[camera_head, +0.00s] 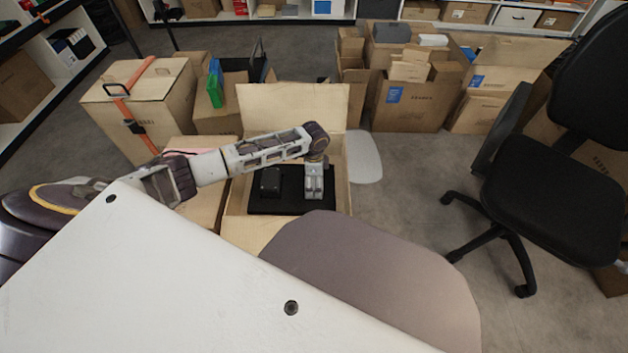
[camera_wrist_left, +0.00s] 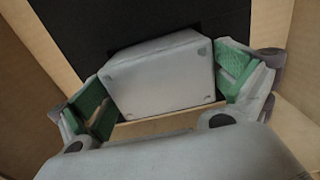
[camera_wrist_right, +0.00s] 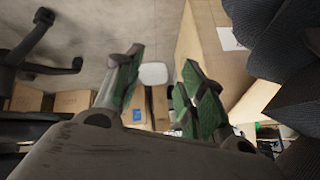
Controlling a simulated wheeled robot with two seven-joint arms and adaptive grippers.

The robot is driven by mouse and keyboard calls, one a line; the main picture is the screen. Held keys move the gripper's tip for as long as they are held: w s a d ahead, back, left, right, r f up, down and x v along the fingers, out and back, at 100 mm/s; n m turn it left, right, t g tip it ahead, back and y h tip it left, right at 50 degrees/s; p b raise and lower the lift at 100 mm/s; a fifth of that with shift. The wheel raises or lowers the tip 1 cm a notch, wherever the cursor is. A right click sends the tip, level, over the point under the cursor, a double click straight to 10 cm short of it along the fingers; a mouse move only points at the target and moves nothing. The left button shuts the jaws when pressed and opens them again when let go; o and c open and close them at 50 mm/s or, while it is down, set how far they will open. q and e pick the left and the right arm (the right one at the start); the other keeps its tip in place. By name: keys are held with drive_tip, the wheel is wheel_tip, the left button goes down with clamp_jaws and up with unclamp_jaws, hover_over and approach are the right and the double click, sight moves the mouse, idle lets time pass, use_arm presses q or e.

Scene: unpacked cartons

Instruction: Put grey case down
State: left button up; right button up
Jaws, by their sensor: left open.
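The grey case (camera_wrist_left: 160,78) lies between the green-padded fingers of my left gripper (camera_wrist_left: 165,88) in the left wrist view. The fingers are spread to either side of it. The case rests at the edge of a black surface (camera_wrist_left: 85,22) inside an open carton. In the head view my left gripper (camera_head: 314,188) points down into the open carton (camera_head: 236,232), over the black base (camera_head: 290,207); it largely hides the case there. My right gripper (camera_wrist_right: 162,92) is open and empty in the right wrist view, and is not in the head view.
A small black object (camera_head: 270,181) stands on the black base, left of my left gripper. Open cartons (camera_head: 415,105) stand behind, and a strapped carton (camera_head: 140,95) is at the left. A black office chair (camera_head: 550,185) stands at the right.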

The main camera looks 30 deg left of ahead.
sight(314, 179)
use_arm(q)
drive_tip(key=shift+r, duration=0.2)
drive_tip(key=shift+r, duration=0.55)
wheel_tip(314, 179, up, 6)
drive_tip(key=p, duration=0.2)
drive_tip(key=shift+f+p, duration=0.2)
drive_tip(key=shift+p, duration=0.1)
wheel_tip(314, 179, up, 2)
drive_tip(key=shift+p, duration=0.4)
drive_tip(key=shift+r+p, duration=0.75)
drive_tip(key=shift+r, duration=1.2)
use_arm(e)
wheel_tip(314, 179, up, 8)
drive_tip(key=d+g+h, duration=0.1)
drive_tip(key=shift+s+d+n+g, duration=0.3)
drive_tip(key=shift+s+d+n, duration=0.05)
drive_tip(key=shift+s+n, duration=0.05)
use_arm(q)
drive_tip(key=shift+s+f, duration=0.1)
drive_tip(key=shift+s, duration=0.05)
use_arm(e)
drive_tip(key=shift+s+f, duration=0.1)
drive_tip(key=shift+s, duration=0.05)
